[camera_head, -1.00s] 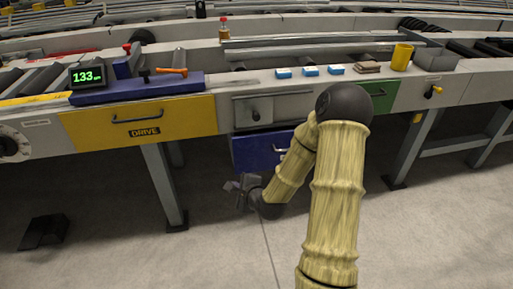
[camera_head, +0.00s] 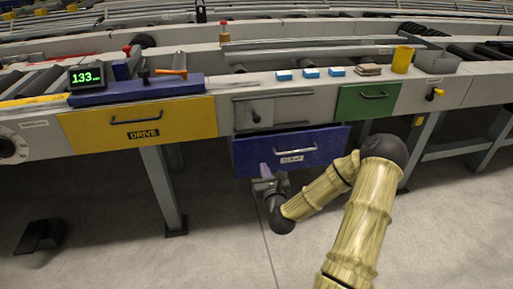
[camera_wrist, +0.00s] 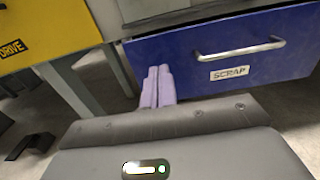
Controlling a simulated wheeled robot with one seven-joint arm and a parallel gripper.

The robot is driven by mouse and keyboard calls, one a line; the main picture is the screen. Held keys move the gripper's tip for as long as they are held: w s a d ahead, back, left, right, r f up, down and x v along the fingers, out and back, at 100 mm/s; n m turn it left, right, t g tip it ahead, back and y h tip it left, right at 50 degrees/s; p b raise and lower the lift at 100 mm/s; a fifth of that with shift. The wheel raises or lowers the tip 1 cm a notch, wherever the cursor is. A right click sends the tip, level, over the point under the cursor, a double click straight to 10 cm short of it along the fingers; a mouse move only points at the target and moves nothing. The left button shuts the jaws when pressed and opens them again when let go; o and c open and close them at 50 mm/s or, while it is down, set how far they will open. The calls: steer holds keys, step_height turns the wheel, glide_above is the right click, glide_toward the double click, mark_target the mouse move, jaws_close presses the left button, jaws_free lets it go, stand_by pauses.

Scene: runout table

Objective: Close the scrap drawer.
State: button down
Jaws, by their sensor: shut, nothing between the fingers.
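The blue scrap drawer (camera_head: 313,143) hangs under the table's middle and stands out from the frame. Its front carries a bar handle and a SCRAP label. The drawer front (camera_wrist: 205,70) fills the upper right of the wrist view, with its handle (camera_wrist: 243,48) and label in plain sight. My gripper (camera_head: 265,170) is in front of the drawer's lower left part, with its pale purple fingers pressed together and nothing between them. In the wrist view the fingers (camera_wrist: 158,88) point at the drawer's lower left part. Whether they touch it I cannot tell.
A yellow DRIVE drawer (camera_head: 165,124) is at the left and a green drawer (camera_head: 366,101) at the right. A table leg (camera_head: 162,190) stands left of my gripper. A black pedal (camera_head: 40,235) lies on the floor. The floor in front is clear.

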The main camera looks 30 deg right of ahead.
mark_target(255, 141)
steer(key=b+x, duration=0.4)
steer(key=x, duration=0.9)
steer(key=shift+a, duration=0.1)
